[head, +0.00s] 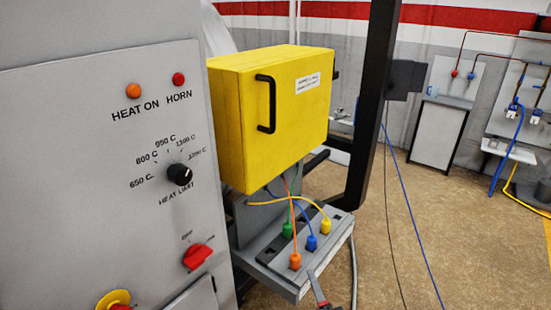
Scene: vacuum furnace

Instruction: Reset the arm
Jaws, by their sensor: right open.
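My right gripper (318,289) shows only as a small grey and red part at the bottom edge, in front of the grey connector block. Most of it is out of frame. It is open, and nothing shows held in it. My left gripper is not in view. The grey control panel (70,180) fills the left side. It has a black heat limit knob (180,174), a red switch (197,256), an orange lamp (134,90) and a red lamp (178,79).
A yellow box (275,110) with a black handle (266,103) stands above the connector block (290,285), where several coloured plugs sit. A black post (373,110) stands right of it.

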